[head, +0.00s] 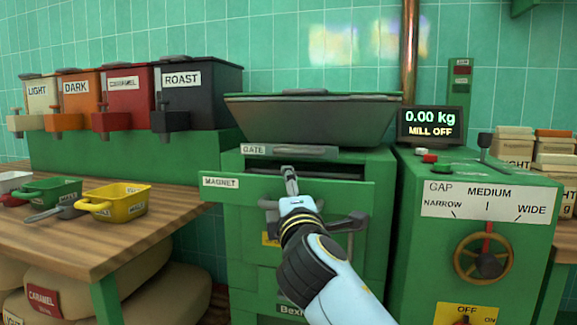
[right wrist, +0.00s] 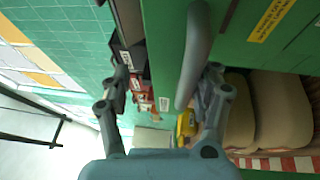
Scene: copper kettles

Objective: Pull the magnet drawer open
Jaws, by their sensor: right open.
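The magnet drawer shows in the head view as a wide green front (head: 335,192) with a "MAGNET" label (head: 221,182) at its left. It stands out from the cabinet face, with a dark gap above it. A grey bar handle (head: 348,222) crosses its lower part, partly hidden by my right gripper (head: 291,180). In the right wrist view the curved handle (right wrist: 196,50) lies between the open fingers of my right gripper (right wrist: 168,76). It is closer to the right-hand finger and clear of the left-hand one. My left gripper is not in view.
A grey hopper (head: 310,118) and the "GATE" slide (head: 290,150) are above the drawer. A wooden table (head: 150,218) with yellow (head: 128,205) and green scoops stands left. The mill control box (head: 480,195) with a hand wheel is close on the right.

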